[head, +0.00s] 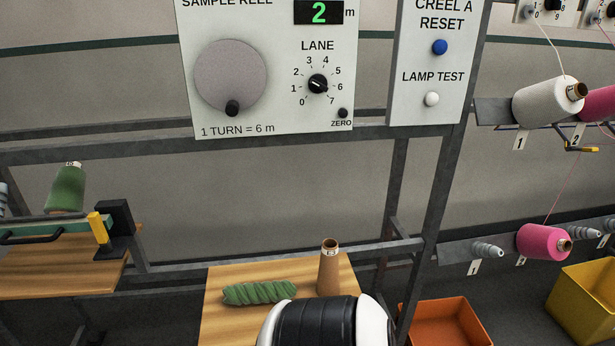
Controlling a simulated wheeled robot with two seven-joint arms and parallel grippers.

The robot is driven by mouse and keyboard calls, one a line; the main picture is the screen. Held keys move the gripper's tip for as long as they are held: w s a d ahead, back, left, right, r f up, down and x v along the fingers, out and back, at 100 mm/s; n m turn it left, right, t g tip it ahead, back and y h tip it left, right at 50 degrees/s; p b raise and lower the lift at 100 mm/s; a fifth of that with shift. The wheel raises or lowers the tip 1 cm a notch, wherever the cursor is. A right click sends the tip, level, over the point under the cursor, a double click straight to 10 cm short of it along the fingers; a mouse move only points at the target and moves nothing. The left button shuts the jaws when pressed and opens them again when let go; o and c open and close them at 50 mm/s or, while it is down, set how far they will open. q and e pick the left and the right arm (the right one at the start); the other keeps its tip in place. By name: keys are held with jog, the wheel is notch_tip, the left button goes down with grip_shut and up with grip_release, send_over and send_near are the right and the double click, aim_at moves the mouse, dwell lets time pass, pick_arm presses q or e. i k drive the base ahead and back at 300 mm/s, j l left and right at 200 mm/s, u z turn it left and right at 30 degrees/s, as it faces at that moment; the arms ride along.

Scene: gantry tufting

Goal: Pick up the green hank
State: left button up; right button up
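The green hank (260,292) is a twisted bundle of green yarn. It lies flat on a wooden board (225,326) at the bottom middle of the head view, left of a bare brown cone. A black and white rounded part, which looks like a link of my own arm, rises from the bottom edge just right of the hank and hides part of the board. Neither of my grippers shows in the head view.
A brown cone (328,270) stands right of the hank. A green yarn cone (67,190) is at the left above another wooden table (60,263). An orange bin (450,322) and a yellow bin (585,303) stand at the right. A grey frame with a sample reel panel (270,115) rises behind.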

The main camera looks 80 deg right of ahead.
aim_at(238, 294)
jog(key=z, duration=2.3)
jog(key=i+j+z, duration=0.1)
jog(key=z, duration=0.25)
jog(key=j+z, duration=0.3)
jog(key=i+j+z, duration=0.1)
jog(key=j+z, duration=0.25)
